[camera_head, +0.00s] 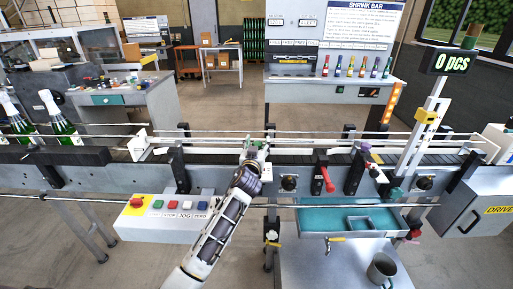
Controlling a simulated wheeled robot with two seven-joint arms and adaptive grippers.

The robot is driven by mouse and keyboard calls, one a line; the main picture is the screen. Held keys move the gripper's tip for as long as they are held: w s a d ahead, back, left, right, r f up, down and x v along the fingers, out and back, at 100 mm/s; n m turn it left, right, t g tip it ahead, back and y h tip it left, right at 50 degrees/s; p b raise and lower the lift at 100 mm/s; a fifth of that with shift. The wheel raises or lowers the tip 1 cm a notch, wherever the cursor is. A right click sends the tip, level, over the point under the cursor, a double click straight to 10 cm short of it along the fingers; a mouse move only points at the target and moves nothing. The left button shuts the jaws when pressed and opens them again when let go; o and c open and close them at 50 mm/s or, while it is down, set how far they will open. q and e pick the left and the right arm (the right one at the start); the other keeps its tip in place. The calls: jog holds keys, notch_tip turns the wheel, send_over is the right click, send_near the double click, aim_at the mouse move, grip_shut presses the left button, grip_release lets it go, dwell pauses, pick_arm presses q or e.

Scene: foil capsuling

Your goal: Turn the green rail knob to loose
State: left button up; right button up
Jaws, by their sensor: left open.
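My left gripper (254,148) is at the near guide rail of the conveyor (215,158), in the middle of the view, with its arm rising from the bottom. It is open. I cannot make out the green rail knob clearly; the gripper and wrist cover that stretch of rail, and whether the fingers touch a knob cannot be told. A red-handled lever (328,181) and a purple knob (365,146) are on the conveyor to the right of the gripper. My right gripper is not in view.
Foil-topped green bottles (60,122) stand on the conveyor at far left. A button box (165,215) with a red stop button hangs in front. A teal tray (350,220) and a grey mug (381,269) are at front right. A display post (425,115) rises at right.

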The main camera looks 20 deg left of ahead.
pick_arm(q)
jog(key=shift+s, duration=0.2)
jog(key=shift+s+d, duration=0.3)
jog(key=shift+s, duration=1.6)
jog(key=shift+s+d, duration=0.25)
jog(key=shift+s, duration=1.7)
jog(key=shift+s+d, duration=0.3)
jog(key=shift+s, duration=1.6)
